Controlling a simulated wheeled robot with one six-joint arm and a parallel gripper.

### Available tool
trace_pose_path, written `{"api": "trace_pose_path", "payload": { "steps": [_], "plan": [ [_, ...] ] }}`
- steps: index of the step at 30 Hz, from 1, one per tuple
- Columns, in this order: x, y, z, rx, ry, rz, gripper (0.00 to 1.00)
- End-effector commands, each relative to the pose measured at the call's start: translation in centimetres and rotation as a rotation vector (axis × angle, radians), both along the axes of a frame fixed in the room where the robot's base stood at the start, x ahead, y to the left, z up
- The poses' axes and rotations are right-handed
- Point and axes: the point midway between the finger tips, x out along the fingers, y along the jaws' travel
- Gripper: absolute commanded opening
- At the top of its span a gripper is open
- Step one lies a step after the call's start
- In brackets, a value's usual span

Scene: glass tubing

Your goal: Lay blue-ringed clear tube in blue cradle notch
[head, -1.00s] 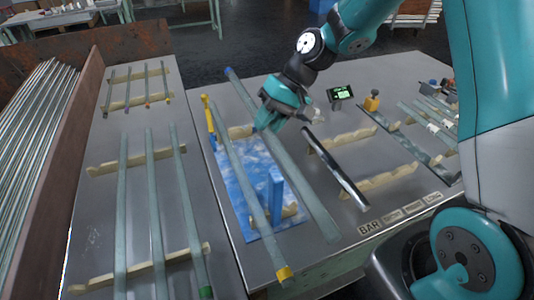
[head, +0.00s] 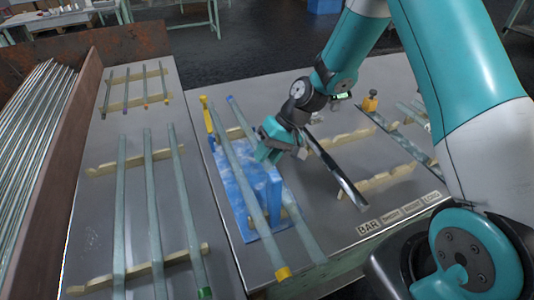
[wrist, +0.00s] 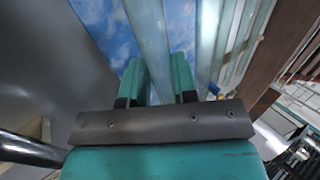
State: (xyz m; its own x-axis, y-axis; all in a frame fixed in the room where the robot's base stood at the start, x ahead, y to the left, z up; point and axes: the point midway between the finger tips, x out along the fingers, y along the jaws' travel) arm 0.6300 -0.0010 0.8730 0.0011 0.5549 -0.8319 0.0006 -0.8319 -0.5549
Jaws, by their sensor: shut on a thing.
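My gripper (head: 266,152) is shut on a clear tube (head: 305,236) with a blue ring (head: 229,98) at its far end. The tube also shows between the fingers in the wrist view (wrist: 150,40). It slants over the right side of a mottled blue board (head: 236,190). A blue upright (head: 274,188) stands on the board, close beside the tube; whether they touch I cannot tell. A yellow-ringed tube (head: 252,203) lies to the left, nearly parallel. A yellow upright (head: 207,116) stands at its far end. The blue cradle's notch is not clear to see.
A dark shiny bar (head: 345,180) lies on wooden notched rests (head: 380,183) to the right. On the left table, several tubes (head: 153,210) lie on wooden rests. Labels (head: 368,227) line the front edge, and a yellow-topped object (head: 370,102) stands farther back.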

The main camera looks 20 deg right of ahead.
Motion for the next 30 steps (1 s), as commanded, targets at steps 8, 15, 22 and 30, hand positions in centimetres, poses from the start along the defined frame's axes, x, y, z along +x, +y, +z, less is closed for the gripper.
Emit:
{"api": "trace_pose_path", "payload": {
  "steps": [8, 15, 22, 30],
  "plan": [
    [0.0, 0.0, -0.9, 0.000, 0.000, 0.000, 0.29],
    [0.0, 0.0, -0.8, 0.000, 0.000, 0.000, 0.52],
    [0.0, 0.0, 0.1, 0.000, -0.001, -0.001, 0.52],
    [0.1, -2.8, 4.2, -0.001, -0.004, -0.004, 0.52]
  ]
}}
